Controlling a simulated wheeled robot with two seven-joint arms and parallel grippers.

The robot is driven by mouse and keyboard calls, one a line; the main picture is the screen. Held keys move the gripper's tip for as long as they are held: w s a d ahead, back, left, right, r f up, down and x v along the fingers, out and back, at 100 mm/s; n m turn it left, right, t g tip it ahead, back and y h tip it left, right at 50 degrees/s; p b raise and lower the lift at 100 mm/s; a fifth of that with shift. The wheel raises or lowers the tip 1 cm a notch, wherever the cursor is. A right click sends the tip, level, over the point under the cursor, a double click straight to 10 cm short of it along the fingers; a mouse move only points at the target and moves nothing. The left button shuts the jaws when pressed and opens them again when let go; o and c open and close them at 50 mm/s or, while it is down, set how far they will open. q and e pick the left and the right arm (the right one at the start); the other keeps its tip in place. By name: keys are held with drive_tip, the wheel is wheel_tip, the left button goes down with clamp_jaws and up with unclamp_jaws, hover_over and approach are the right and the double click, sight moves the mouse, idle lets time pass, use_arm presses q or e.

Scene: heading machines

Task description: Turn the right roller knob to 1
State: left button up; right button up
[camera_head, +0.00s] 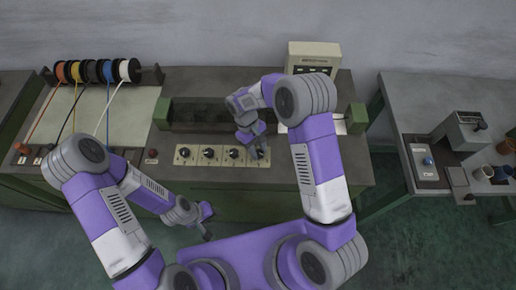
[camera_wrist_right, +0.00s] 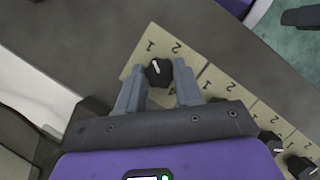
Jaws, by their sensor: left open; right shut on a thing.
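A row of black knobs on cream plates marked 1 and 2 runs along the bench front, including a left knob (camera_head: 184,152) and a middle one (camera_head: 209,152). My right gripper (camera_head: 253,146) is over the rightmost plate and mostly hides its knob in the head view. In the right wrist view, that right roller knob (camera_wrist_right: 158,71) sits between the fingers of my right gripper (camera_wrist_right: 160,80), which is shut on it. Its white pointer line slants to the upper left, roughly toward the 1. My left gripper (camera_head: 206,222) is open and empty, low in front of the bench.
Wire spools (camera_head: 97,71) stand at the back left of the bench. A beige box (camera_head: 313,56) stands behind my right arm. A grey side table (camera_head: 440,100) with a small machine and cups is at right.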

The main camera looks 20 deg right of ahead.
drive_tip(key=shift+n, duration=0.3)
drive_tip(key=o, duration=1)
drive_tip(key=shift+o, duration=0.2)
drive_tip(key=v, duration=0.7)
drive_tip(key=shift+a+r, duration=0.15)
drive_tip(key=shift+r, duration=0.1)
